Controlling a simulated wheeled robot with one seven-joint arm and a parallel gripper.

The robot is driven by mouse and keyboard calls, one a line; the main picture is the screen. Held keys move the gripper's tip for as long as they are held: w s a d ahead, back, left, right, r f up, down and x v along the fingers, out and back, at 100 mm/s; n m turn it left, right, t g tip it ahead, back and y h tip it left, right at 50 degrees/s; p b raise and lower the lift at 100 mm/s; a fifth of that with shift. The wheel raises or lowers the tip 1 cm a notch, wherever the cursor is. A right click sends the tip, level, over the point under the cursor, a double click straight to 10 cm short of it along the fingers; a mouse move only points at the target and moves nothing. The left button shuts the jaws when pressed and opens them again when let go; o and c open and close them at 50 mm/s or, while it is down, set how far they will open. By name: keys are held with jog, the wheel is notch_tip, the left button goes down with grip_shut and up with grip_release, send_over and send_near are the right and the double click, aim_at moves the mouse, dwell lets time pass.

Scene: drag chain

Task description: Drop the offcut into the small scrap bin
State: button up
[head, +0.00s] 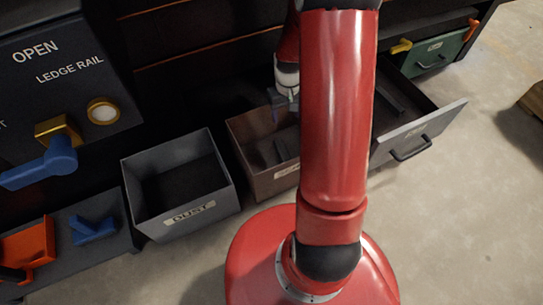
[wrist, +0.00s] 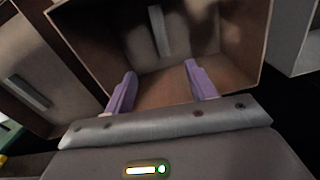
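My gripper (head: 283,108) is over a brown open bin (head: 245,150) in the head view; my red arm covers the bin's right part. In the wrist view my gripper (wrist: 160,68) has its two purple fingers spread apart, with nothing between them. The same brown bin (wrist: 95,50) lies beyond the fingertips. A pale grey bar (wrist: 158,30), possibly the offcut, is inside this bin, apart from the fingers. The bin's front label is too small to read, so I cannot tell whether it is the small scrap bin.
A grey bin marked DUST (head: 187,215) stands left of the brown one. At right an open drawer (head: 415,130) holds a dark bar. A green drawer (head: 440,50) is farther right. A panel with a blue handle (head: 45,165) is at left. The floor at right is mostly clear.

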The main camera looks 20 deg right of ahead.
notch_tip(320, 180, up, 8)
jog(key=p, duration=0.1)
jog(key=shift+p, duration=0.4)
jog(key=shift+f, duration=0.1)
